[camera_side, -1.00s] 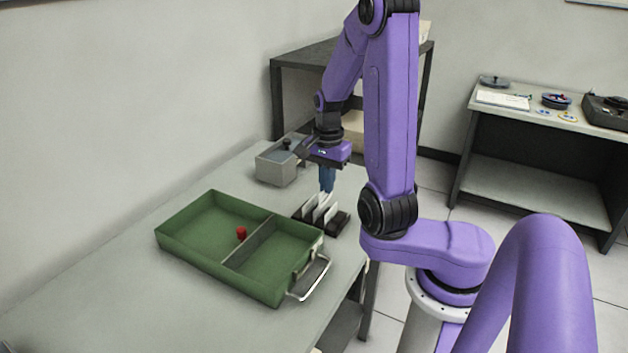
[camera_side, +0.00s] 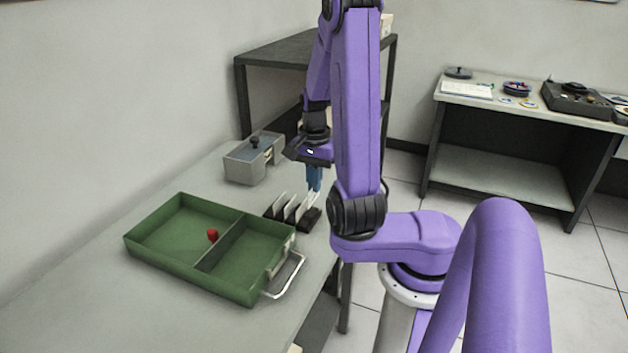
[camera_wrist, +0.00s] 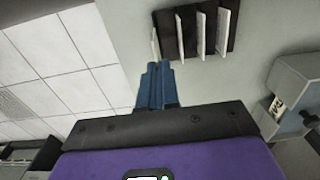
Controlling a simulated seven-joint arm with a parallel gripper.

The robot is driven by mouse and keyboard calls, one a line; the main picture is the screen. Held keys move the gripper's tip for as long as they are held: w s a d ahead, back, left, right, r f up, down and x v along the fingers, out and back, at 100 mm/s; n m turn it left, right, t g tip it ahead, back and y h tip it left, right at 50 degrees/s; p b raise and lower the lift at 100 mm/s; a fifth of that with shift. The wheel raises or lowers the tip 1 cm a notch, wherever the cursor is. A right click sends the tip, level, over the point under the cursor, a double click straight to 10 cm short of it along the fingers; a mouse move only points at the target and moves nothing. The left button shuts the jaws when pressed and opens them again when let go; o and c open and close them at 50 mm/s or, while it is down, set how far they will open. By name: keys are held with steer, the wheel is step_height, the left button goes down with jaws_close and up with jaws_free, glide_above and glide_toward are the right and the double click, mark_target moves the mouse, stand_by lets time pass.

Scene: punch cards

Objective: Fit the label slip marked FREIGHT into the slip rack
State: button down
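The slip rack (camera_side: 309,220) is a dark block on the grey table, with several white slips standing in a row in it. It also shows at the top of the wrist view (camera_wrist: 190,50). My gripper (camera_side: 314,190) is over the rack's right end in the side view. Its blue fingers are close together in the wrist view (camera_wrist: 158,66). A thin white slip (camera_wrist: 155,42) stands edge-on at the fingertips, by the rack's left end there, and appears pinched between them. I cannot read any marking on it, nor tell if its lower edge touches the rack.
A green two-compartment tray (camera_side: 190,277) with a metal handle and a red knob-like piece (camera_side: 212,235) lies in front of the rack. A grey box (camera_side: 240,168) with a black knob stands behind it. The table's front left is clear.

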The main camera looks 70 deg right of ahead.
mark_target(314, 201)
steer(key=shift+f, duration=0.1)
steer(key=shift+f, duration=1.9)
steer(key=shift+f, duration=0.35)
steer(key=shift+f, duration=0.7)
steer(key=c, duration=1.8)
jaws_free()
steer(key=o, duration=0.5)
